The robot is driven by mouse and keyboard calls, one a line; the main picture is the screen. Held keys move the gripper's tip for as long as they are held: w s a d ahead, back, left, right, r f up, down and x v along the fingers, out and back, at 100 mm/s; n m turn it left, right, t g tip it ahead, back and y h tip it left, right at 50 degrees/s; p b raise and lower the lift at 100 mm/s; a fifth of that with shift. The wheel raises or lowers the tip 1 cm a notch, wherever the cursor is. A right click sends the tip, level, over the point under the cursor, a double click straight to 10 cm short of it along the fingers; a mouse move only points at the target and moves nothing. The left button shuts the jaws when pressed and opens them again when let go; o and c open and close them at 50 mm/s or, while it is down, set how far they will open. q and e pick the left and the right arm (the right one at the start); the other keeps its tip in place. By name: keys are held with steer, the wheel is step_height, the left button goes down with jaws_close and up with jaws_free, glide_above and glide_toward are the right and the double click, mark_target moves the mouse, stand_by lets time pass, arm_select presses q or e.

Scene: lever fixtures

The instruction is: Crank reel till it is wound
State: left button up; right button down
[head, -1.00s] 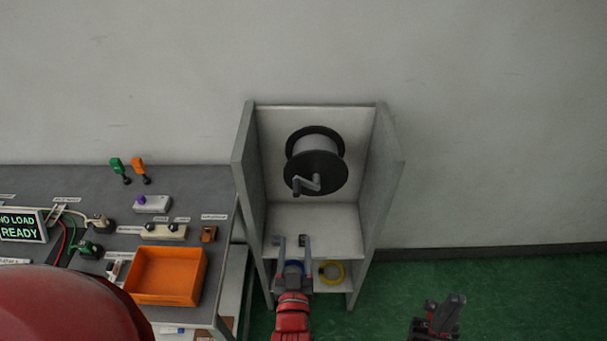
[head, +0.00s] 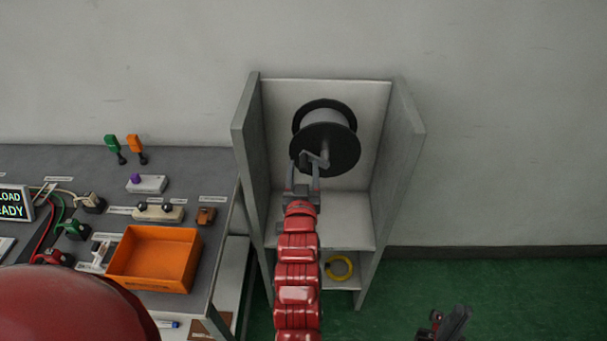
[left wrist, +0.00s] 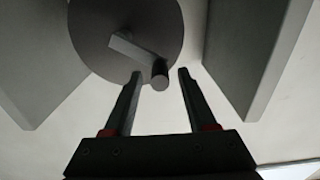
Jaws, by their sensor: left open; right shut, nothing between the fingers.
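The black reel (head: 338,143) with a grey drum sits in the upper part of a grey open cabinet. Its crank arm (left wrist: 131,50) and dark round handle (left wrist: 159,75) stick out from the front disc. My left gripper (head: 305,165) is at the crank, in front of the reel. In the left wrist view its open fingers (left wrist: 160,75) stand on either side of the handle's end, with gaps between. The handle is partly hidden by the gripper in the head view. My right gripper (head: 447,325) is shut and empty, low over the green floor at the right.
Grey cabinet side walls (head: 401,160) flank the reel closely. A yellow coil (head: 339,267) lies on the lower shelf. A bench at left holds an orange bin (head: 155,258), a display (head: 14,203) and several connectors.

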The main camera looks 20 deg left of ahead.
arm_select(q)
steer(key=shift+w+a, duration=0.2)
steer(key=shift+w, duration=0.4)
jaws_close()
stand_by(1.1)
